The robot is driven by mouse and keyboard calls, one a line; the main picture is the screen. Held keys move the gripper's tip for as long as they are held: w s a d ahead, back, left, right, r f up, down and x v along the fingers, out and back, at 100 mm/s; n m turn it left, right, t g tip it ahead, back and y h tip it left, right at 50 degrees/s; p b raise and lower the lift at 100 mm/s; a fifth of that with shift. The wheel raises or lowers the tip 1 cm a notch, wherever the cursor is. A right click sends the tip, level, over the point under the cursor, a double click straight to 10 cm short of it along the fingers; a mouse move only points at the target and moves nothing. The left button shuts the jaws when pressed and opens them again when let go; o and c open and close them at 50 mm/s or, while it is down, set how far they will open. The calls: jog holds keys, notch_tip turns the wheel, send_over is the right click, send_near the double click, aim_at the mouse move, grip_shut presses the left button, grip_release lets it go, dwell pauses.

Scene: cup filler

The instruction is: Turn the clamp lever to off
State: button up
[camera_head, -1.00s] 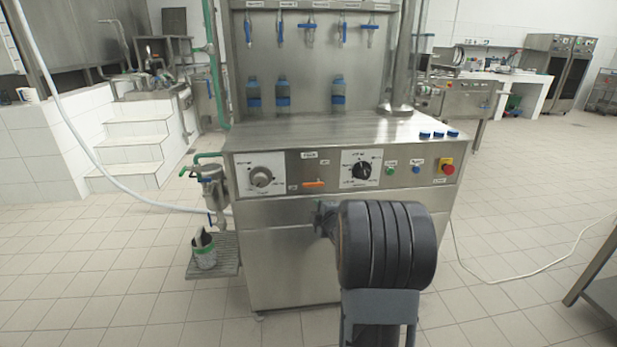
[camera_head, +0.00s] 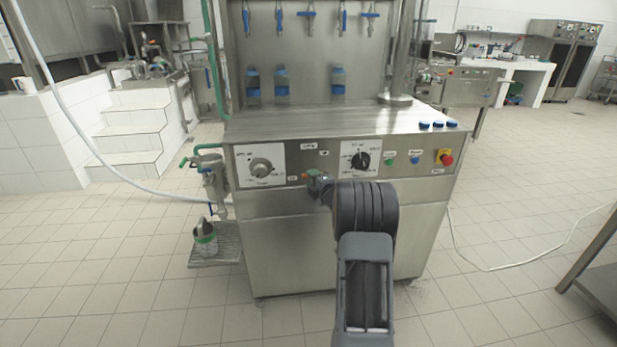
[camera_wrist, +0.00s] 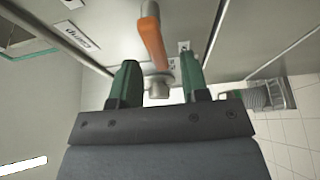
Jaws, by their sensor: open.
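The clamp lever (camera_wrist: 152,38) is an orange handle on a round metal pivot (camera_wrist: 158,86) on the steel front panel. A label reading "Clamp" (camera_wrist: 80,38) is beside it in the wrist view. My gripper (camera_wrist: 158,62) is open, its two green fingers on either side of the lever's pivot end; I cannot tell whether either finger touches. In the head view, my gripper (camera_head: 314,180) is at the panel and mostly hides the lever.
Several blue caps lie on the worktop (camera_head: 320,122). A canister (camera_head: 205,242) stands on the low left shelf.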

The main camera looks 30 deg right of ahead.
jog(key=shift+w, duration=1.55)
grip_shut()
